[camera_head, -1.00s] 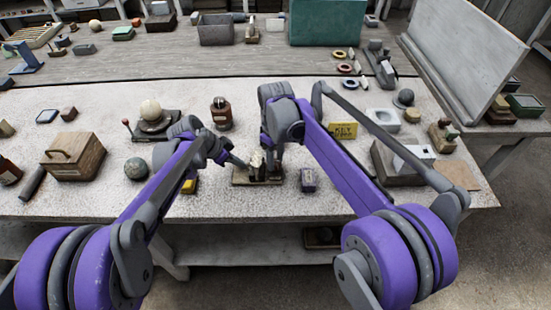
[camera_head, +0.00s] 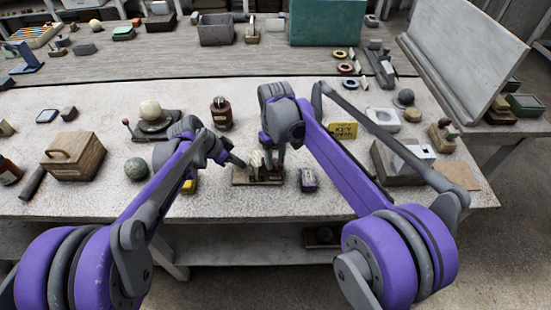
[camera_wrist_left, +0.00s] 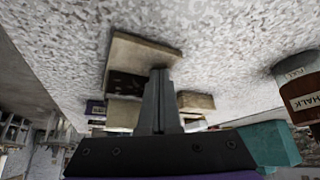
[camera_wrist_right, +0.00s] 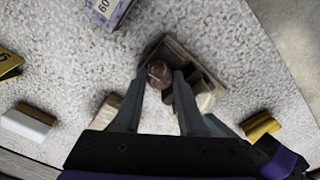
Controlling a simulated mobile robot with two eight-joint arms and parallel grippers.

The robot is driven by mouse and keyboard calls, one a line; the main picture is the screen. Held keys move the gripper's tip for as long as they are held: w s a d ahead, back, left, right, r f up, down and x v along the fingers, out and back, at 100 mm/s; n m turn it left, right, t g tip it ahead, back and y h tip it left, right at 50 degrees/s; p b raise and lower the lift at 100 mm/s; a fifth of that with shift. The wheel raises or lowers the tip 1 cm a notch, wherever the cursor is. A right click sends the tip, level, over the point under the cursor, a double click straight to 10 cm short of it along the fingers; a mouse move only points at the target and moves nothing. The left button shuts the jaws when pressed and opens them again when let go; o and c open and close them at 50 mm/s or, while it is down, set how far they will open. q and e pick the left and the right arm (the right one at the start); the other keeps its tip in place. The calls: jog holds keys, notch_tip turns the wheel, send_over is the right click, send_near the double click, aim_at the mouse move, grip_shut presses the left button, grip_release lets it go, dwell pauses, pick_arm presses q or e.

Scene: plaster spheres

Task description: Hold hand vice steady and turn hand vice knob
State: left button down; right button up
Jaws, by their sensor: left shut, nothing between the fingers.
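The hand vice sits on a wooden base (camera_head: 243,181) near the table's front middle. The base also shows in the left wrist view (camera_wrist_left: 140,52) and the right wrist view (camera_wrist_right: 170,47). My left gripper (camera_head: 243,164) is shut and empty, its tips at the vice from the left; contact is unclear. Its fingers (camera_wrist_left: 159,72) overlap the base in its wrist view. My right gripper (camera_head: 270,165) points down at the vice. Its fingers (camera_wrist_right: 160,72) stand apart with a round brown knob (camera_wrist_right: 158,74) between them; whether they press it I cannot tell. A cream part (camera_wrist_right: 205,101) is just beside them.
A brown bottle (camera_head: 221,114) stands behind. The table's front edge is near; white tabletop behind the vice is partly clear.

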aim_at(275, 162)
pick_arm(q)
jog(key=shift+f, duration=0.1)
pick_arm(e)
jog(key=o, duration=0.4)
jog(key=shift+o, duration=0.2)
notch_tip(275, 162, up, 12)
pick_arm(q)
jog(key=shift+a, duration=0.1)
dwell(0.5)
jog(key=shift+s+a+r, duration=0.1)
jog(key=shift+a+r, duration=0.1)
jog(key=shift+r, duration=0.3)
jog(key=shift+v, duration=2.95)
jog(key=shift+r, duration=0.1)
jog(key=v, duration=1.2)
